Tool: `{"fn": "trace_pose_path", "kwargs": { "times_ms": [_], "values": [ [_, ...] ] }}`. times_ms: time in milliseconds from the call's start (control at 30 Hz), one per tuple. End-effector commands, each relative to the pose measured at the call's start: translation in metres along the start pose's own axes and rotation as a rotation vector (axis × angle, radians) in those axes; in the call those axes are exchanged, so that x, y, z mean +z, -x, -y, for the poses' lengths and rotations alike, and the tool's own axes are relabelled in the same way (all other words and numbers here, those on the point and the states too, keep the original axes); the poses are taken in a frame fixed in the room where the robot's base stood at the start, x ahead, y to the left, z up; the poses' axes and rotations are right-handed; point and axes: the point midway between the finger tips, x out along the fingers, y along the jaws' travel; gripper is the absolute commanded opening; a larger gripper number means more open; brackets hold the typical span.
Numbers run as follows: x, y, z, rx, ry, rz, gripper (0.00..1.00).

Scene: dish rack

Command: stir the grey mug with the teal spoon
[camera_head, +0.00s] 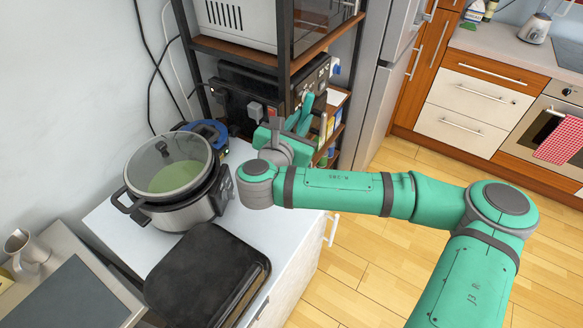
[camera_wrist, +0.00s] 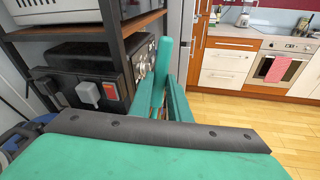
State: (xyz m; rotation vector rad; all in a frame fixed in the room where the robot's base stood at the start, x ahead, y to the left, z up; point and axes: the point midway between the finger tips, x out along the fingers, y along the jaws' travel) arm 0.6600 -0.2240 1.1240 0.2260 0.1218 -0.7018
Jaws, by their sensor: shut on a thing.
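My gripper (camera_head: 299,119) is raised beside the shelf rack, past the far right corner of the white cabinet. It is shut on a slim teal piece, which looks like the teal spoon (camera_wrist: 163,60). In the wrist view the spoon stands upright between the fingers (camera_wrist: 165,92). Its colour matches my arm, and its lower end is hidden. The inside of the mug is hard to see.
A pot cooker (camera_head: 172,205) with a glass lid and a black baking pan (camera_head: 207,278) stand on the white cabinet (camera_head: 113,236), between my gripper and the mug. The shelf rack (camera_head: 283,60) rises close behind my gripper. The wooden floor (camera_head: 350,275) is clear.

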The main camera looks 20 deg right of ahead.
Motion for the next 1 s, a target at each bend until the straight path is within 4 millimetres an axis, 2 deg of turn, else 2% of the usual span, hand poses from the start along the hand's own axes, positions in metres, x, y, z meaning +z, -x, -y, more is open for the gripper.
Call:
{"fn": "trace_pose_path", "kwargs": {
  "times_ms": [433,1000],
  "values": [
    [0.035,0.007,-0.006,0.001,0.0,0.001,0.0],
    [0.039,0.008,-0.007,0.001,0.0,0.001,0.0]
  ]
}}
